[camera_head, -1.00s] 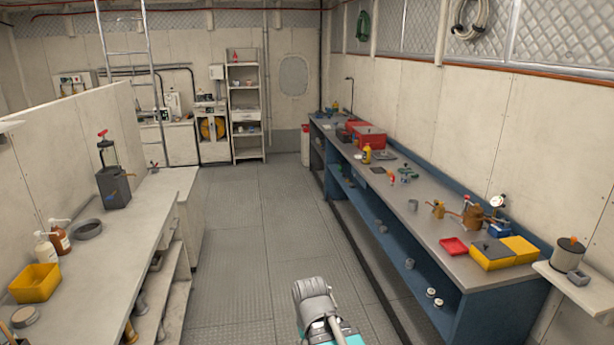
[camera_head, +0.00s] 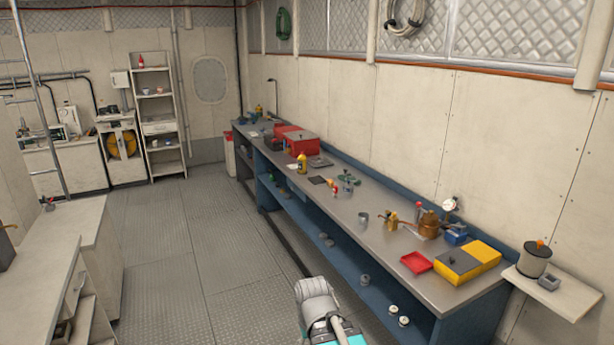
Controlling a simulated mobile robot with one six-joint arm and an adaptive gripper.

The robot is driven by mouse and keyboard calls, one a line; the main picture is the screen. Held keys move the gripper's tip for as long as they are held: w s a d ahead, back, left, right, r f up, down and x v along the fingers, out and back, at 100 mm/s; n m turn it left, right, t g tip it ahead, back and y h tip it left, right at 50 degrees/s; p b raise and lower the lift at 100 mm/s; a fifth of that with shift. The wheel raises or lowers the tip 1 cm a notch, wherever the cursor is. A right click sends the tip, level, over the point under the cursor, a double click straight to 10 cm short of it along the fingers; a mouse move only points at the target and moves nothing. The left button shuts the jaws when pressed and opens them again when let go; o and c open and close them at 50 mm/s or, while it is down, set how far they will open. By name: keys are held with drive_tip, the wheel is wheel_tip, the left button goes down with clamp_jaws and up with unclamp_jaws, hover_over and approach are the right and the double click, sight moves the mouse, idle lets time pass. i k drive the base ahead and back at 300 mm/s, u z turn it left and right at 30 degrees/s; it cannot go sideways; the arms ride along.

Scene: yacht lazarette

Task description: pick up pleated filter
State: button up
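I cannot make out a pleated filter for certain. Two small white round items (camera_head: 398,315) sit on the lower shelf of the blue workbench, too small to tell if they are pleated. A grey cup-like item (camera_head: 363,218) stands on the bench top, and a similar grey piece (camera_head: 365,280) lies on the shelf below. Part of my arm shows at the bottom centre, over the floor beside the bench. My gripper's fingers do not show.
The long blue workbench (camera_head: 440,319) runs along the right wall, holding a red tray (camera_head: 416,263), a yellow box (camera_head: 459,270) and tools. A small wall shelf (camera_head: 562,297) bears a pot (camera_head: 535,260). A pale counter (camera_head: 62,232) stands left. The metal floor (camera_head: 190,250) between is clear.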

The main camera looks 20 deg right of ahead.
sight(532, 264)
drive_tip(key=z, duration=0.25)
drive_tip(key=i, duration=0.55)
drive_tip(key=z, duration=1.05)
drive_tip(key=i, duration=0.95)
drive_tip(key=z, duration=0.5)
drive_tip(key=k, duration=0.9)
drive_tip(key=z, duration=0.15)
drive_tip(key=i, duration=0.35)
